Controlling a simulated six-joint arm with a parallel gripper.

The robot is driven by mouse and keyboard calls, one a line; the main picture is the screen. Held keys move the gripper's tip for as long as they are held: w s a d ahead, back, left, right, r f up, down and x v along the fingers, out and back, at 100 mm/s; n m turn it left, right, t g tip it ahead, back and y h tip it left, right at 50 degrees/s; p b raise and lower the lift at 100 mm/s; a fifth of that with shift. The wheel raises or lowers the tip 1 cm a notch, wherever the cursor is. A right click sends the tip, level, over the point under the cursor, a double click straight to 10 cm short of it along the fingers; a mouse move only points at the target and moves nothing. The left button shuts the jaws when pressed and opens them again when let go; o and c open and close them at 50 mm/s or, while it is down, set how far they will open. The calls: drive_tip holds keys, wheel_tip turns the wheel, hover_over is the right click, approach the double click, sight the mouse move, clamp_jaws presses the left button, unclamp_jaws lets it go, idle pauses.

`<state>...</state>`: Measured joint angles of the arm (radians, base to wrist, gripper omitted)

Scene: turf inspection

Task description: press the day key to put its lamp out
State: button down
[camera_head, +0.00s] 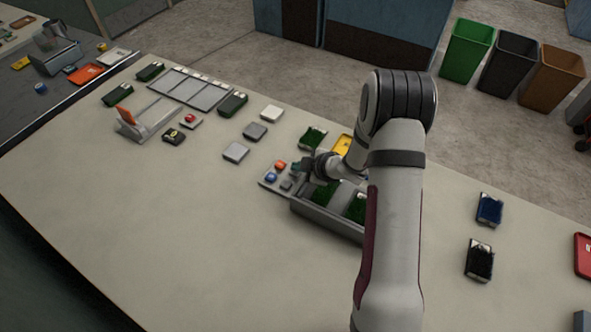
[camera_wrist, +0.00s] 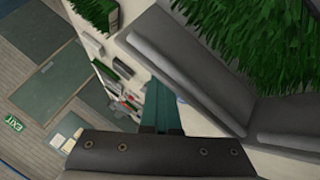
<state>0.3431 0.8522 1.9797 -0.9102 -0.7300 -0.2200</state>
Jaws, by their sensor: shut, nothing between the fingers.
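A small grey panel (camera_head: 266,184) stands left of my arm in the head view. It carries an orange-red knob (camera_head: 280,165), a blue knob (camera_head: 271,177) and smaller grey and teal parts. I cannot read which is the day key or whether a lamp is lit. My gripper (camera_head: 308,166) is at the panel's right side, close above it, partly hidden by my wrist. In the wrist view my gripper's teal fingers (camera_wrist: 160,108) are together and empty. Contact with a key cannot be told.
A grey tray (camera_head: 327,221) with green turf pieces adjoins the panel, partly behind my arm; its wall (camera_wrist: 185,65) looms close in the wrist view. Grey blocks (camera_head: 236,152), a red button (camera_head: 190,121) and a sample rack (camera_head: 193,90) are farther left. The table's front left is clear.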

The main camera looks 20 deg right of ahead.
drive_tip(key=shift+s+d+r, duration=0.2)
drive_tip(key=shift+s+r, duration=0.15)
drive_tip(key=shift+s, duration=0.15)
wheel_tip(320, 180, up, 6)
drive_tip(key=shift+w+r, duration=0.15)
drive_tip(key=shift+r, duration=0.05)
drive_tip(key=shift+a, duration=0.1)
idle(0.7)
